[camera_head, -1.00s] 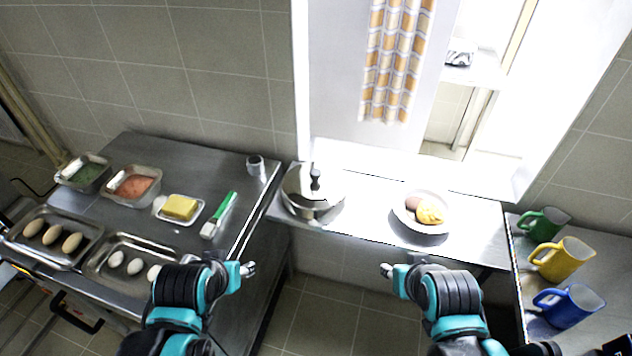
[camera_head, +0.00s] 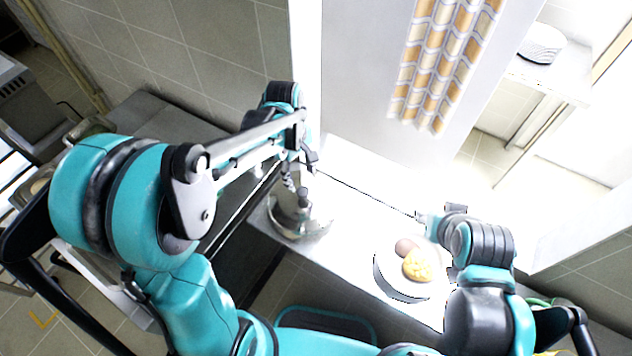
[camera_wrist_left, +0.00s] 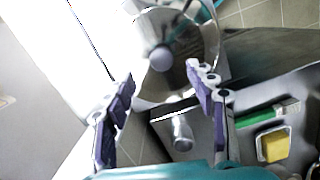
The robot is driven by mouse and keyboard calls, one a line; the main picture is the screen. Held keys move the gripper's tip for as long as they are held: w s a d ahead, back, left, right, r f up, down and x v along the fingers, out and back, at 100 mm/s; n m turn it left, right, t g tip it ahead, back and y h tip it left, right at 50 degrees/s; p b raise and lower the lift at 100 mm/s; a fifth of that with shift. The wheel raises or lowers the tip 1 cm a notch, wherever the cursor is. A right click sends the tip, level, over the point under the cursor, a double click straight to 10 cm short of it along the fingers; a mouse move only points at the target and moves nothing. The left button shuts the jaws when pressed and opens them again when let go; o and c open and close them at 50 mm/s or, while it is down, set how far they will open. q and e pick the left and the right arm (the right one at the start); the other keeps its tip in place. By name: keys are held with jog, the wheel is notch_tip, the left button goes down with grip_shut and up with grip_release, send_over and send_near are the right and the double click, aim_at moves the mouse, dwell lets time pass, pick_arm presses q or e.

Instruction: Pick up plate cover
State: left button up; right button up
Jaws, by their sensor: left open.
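The plate cover (camera_head: 292,222) is a shiny metal dome with a dark knob, standing on the left end of the bright counter. My left gripper (camera_head: 302,172) is just above and behind its knob, open and empty. In the left wrist view the cover (camera_wrist_left: 205,38) and its round knob (camera_wrist_left: 161,58) lie ahead of and between the open fingers (camera_wrist_left: 160,90), apart from them. My right gripper (camera_head: 425,220) is over the counter behind the plate; its fingers are too small to tell their state.
A white plate (camera_head: 385,284) with food stands right of the cover. In the left wrist view a metal cup (camera_wrist_left: 182,132), a green-handled brush (camera_wrist_left: 262,115) and a yellow block (camera_wrist_left: 273,146) are on the steel table.

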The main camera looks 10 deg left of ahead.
aim_at(303, 190)
pick_arm(q)
jog(key=f, duration=0.2)
jog(key=f+b, duration=0.1)
jog(key=f, duration=0.2)
jog(key=f+b, duration=0.1)
jog(key=f, duration=0.1)
jog(key=shift+s+d+f, duration=0.3)
jog(key=shift+d+f, duration=0.05)
jog(key=shift+f, duration=0.05)
grip_shut()
